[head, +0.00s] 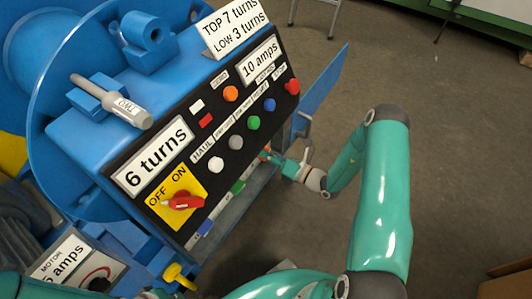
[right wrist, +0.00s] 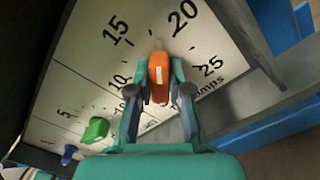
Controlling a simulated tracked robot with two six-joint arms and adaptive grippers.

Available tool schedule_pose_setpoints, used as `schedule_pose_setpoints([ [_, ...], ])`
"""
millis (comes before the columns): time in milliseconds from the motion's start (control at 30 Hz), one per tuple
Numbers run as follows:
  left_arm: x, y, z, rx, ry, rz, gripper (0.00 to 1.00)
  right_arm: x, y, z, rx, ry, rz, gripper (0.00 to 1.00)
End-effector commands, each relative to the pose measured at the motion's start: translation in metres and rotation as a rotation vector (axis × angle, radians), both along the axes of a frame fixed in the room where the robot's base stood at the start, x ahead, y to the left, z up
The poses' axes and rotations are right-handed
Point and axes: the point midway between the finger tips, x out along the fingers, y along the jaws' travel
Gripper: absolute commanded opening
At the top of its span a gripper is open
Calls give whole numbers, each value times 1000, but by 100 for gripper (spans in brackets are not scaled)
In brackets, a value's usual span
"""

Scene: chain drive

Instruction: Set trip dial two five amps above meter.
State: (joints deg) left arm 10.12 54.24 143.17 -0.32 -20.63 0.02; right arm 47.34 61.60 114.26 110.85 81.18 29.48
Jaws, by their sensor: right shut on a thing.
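The meter (head: 261,57) on the black panel reads "10 amps" in the head view. In the right wrist view, the trip dial plate (right wrist: 85,45) is white with marks including 10, 15, 20 and 25 amps. Its orange knob (right wrist: 158,85) stands upright in the picture, its upper end roughly between 15 and 20. My right gripper (right wrist: 158,78) is shut on this orange knob, one finger on each side. In the head view the right gripper (head: 278,160) is at the panel's lower right side, and the knob is mostly hidden. My left gripper is not in view.
A motor gauge (head: 72,262) labelled in amps is at lower left; its first figure is cut off. A green knob (right wrist: 96,130) and a blue knob (right wrist: 69,153) lie along the same plate. A red OFF/ON switch (head: 183,202) and several coloured buttons are on the panel. Open floor lies right.

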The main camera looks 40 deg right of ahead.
Motion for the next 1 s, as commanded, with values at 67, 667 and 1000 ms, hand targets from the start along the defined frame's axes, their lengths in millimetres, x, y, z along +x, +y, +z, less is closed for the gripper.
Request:
schedule_pose_setpoints([
  [67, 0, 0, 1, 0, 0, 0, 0, -3, 3, -5, -65, -14, 5, 0],
  [667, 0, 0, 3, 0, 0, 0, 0, -2, 3, -5, -553, -217, 6, 0],
  [1000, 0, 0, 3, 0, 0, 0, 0, -2, 3, -5, -690, -274, 6, 0],
])
